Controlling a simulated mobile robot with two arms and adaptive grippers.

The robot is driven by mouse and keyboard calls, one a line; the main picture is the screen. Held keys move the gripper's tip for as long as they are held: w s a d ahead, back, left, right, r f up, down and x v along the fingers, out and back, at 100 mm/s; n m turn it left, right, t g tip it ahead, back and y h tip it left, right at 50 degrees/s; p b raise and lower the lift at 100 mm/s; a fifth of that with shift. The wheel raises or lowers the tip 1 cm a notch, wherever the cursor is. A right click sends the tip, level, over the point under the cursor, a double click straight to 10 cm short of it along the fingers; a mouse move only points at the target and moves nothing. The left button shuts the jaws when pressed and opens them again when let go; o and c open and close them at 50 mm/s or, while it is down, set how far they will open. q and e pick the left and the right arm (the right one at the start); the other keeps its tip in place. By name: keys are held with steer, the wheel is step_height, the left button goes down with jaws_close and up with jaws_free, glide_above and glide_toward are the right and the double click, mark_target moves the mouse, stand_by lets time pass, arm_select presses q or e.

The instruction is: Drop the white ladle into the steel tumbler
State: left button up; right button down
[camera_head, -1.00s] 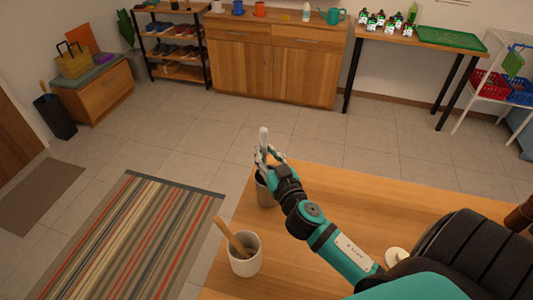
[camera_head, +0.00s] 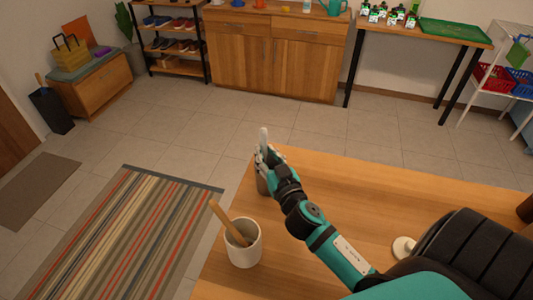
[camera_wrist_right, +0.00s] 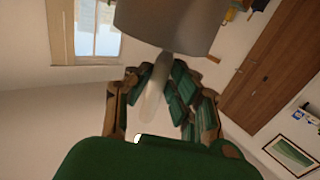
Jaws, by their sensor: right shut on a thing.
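My right gripper (camera_head: 267,158) is shut on the white ladle (camera_head: 263,136), whose pale end sticks up above the fingers. The steel tumbler (camera_head: 262,186) stands on the wooden table, mostly hidden behind and below the gripper. In the right wrist view the grey tumbler (camera_wrist_right: 165,22) shows at the top, and the ladle (camera_wrist_right: 154,95) runs between the fingers (camera_wrist_right: 165,88) toward it. I cannot tell whether the ladle's lower end is inside the tumbler. My left gripper is not in view.
A white cup (camera_head: 244,247) with a wooden spoon (camera_head: 228,223) stands near the table's left edge, close to my right arm. A small pale round thing (camera_head: 404,248) lies at the right of the table (camera_head: 390,200). The table between is mostly clear.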

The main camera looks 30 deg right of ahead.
steer(key=c, duration=1.1)
jaws_free()
steer(key=shift+s, duration=0.1)
steer(key=s, duration=0.4)
steer(key=s+a, duration=0.1)
steer(key=s, duration=0.2)
steer(key=s+a, duration=0.1)
steer(key=s, duration=0.3)
steer(key=shift+s+a+r, duration=0.15)
steer(key=shift+s+a, duration=0.05)
steer(key=shift+s, duration=0.1)
